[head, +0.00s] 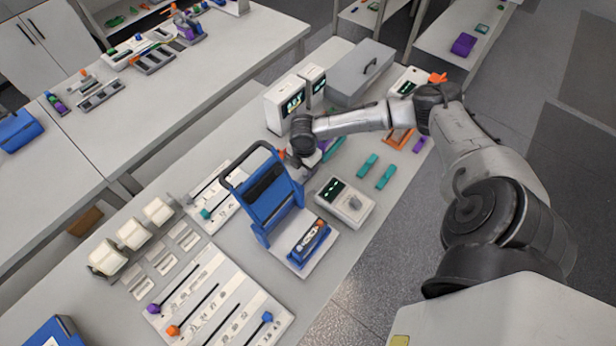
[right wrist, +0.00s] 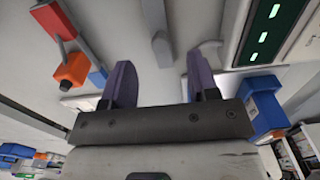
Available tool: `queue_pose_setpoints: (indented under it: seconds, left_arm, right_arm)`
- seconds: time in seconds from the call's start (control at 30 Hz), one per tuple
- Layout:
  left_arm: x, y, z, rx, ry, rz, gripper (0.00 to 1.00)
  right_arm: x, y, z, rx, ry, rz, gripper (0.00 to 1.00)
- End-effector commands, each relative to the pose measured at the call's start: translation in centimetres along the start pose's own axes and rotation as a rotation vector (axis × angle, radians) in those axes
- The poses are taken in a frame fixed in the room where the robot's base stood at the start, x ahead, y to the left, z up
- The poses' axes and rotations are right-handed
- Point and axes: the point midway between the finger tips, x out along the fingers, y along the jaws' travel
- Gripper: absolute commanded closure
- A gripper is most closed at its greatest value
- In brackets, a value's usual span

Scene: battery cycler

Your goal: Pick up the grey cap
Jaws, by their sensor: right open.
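My right gripper (head: 297,163) is over the bench, just behind the blue folding stand (head: 268,190); its jaws are largely hidden in the head view. In the right wrist view, the two dark purple-grey fingers of my gripper (right wrist: 161,80) are apart with nothing clamped between them. A grey piece with a rounded end (right wrist: 156,30) lies ahead, its end pointing into the gap; it may be the grey cap, but I cannot be sure. A paler grey piece (right wrist: 204,52) is beside the right fingertip. No grey cap can be made out in the head view. My left gripper is out of view.
An orange block (right wrist: 72,70) is left of the fingers and a blue block (right wrist: 262,103) is right. A meter with a green-lit screen (head: 344,201), two display boxes (head: 284,104) and teal pieces (head: 367,164) surround the arm. Bare bench lies left of the boxes.

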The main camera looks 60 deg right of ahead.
Motion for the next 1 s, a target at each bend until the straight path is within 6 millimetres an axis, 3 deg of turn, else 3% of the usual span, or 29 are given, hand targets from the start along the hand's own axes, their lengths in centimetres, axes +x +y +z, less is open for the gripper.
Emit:
queue_pose_setpoints:
  seconds: [0.43, 0.8, 1.0]
  left_arm:
    - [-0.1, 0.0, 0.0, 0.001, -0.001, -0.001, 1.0]
    - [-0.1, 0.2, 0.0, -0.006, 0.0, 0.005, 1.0]
    - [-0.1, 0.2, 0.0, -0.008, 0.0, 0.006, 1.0]
  right_arm:
    - [5.0, -0.1, 0.2, 0.0, 0.0, 0.001, 0.46]
    - [5.7, -0.1, 0.3, -0.002, -0.001, 0.003, 0.46]
    - [5.7, -0.1, 0.3, -0.002, -0.001, 0.003, 0.65]
